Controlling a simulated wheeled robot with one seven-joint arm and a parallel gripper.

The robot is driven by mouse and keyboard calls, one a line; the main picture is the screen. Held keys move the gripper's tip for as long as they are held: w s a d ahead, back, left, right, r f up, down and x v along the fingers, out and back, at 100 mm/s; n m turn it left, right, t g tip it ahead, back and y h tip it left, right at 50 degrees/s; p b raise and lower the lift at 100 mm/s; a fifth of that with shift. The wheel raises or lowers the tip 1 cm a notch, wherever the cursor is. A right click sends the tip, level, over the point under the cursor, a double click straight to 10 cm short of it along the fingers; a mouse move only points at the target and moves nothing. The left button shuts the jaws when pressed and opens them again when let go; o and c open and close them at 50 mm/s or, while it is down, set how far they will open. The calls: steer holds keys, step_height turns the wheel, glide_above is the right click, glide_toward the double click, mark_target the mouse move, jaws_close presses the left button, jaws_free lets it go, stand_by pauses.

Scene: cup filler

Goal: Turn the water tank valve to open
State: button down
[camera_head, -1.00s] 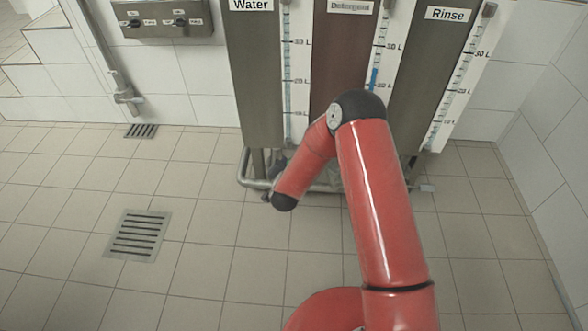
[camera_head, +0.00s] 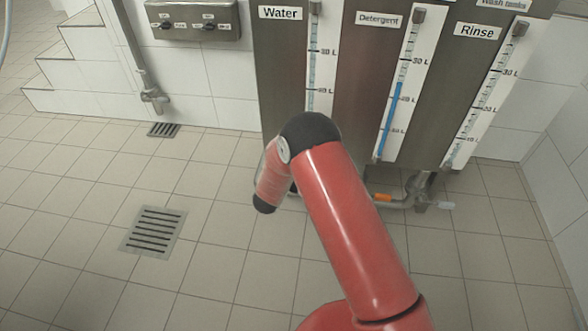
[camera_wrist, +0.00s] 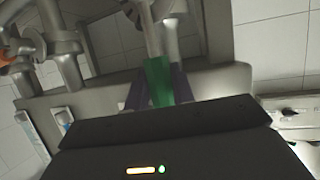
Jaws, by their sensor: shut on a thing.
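The water tank (camera_head: 280,70), labelled "Water", stands at the left of three steel tanks in the head view. In the wrist view, a green valve handle (camera_wrist: 157,82) shows below a grey pipe. My gripper (camera_wrist: 157,88) has its dark fingers on both sides of the green handle and is shut on it. In the head view, my red arm covers the gripper and the valve under the water tank. How far the valve is turned cannot be told.
The detergent tank (camera_head: 365,85) and rinse tank (camera_head: 440,100) stand to the right. An orange handle (camera_head: 383,197) sits on piping below the detergent tank. A control box (camera_head: 193,19) hangs on the wall. The tiled floor at left is clear, with a drain grate (camera_head: 153,232).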

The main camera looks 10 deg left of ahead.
steer(key=shift+a, duration=0.15)
steer(key=c, duration=1.2)
jaws_free()
steer(key=shift+v, duration=3.85)
